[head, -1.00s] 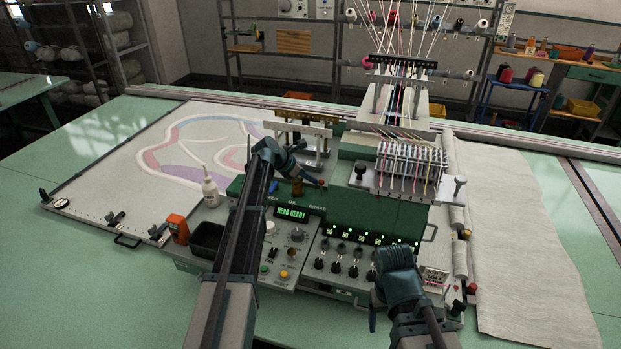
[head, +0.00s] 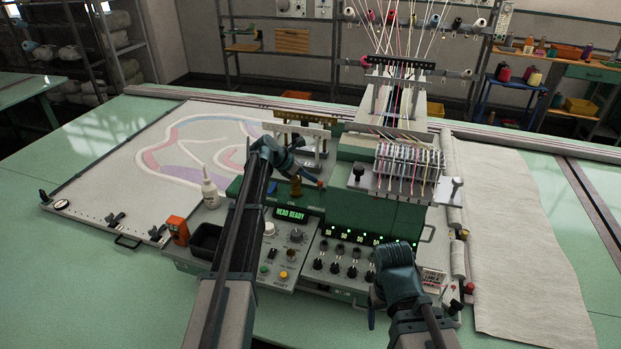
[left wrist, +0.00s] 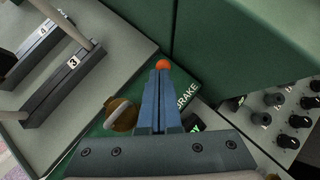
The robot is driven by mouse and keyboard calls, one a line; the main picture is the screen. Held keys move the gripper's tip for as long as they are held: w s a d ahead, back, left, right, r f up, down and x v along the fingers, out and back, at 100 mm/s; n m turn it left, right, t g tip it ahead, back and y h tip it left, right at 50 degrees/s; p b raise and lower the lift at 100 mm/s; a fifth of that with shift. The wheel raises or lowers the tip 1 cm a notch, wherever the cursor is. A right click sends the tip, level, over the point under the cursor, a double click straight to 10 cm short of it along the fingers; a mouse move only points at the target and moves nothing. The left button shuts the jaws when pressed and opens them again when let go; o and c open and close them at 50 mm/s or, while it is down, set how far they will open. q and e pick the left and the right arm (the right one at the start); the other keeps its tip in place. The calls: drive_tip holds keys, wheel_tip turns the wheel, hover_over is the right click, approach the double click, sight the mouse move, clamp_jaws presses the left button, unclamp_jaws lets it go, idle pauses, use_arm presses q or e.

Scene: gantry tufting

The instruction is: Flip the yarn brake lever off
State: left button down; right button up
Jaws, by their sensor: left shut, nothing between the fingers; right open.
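The yarn brake lever shows as an orange-red ball knob (left wrist: 163,65) beside the green panel's BRAKE label (left wrist: 186,101). The knob also shows in the head view (head: 320,184). My left gripper (left wrist: 162,75) is shut and empty, its tips right at the knob; I cannot tell whether they touch it. In the head view my left gripper (head: 311,178) reaches over the panel from the left. The lever's shaft is hidden behind the fingers. My right gripper (head: 374,312) is low in front of the machine, away from the lever; its fingers are mostly hidden.
A brass knob (left wrist: 122,114) stands just left of the left fingers. Black numbered blocks (left wrist: 57,85) lie further left. The green machine head (head: 375,205) rises close on the right. A white bottle (head: 209,188) stands left of my left arm.

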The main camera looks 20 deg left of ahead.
use_arm(q)
drive_tip(key=p+v, duration=0.6)
drive_tip(key=v, duration=0.4)
drive_tip(key=shift+s+f+p, duration=0.2)
drive_tip(key=shift+s+p, duration=0.05)
drive_tip(key=shift+p, duration=0.15)
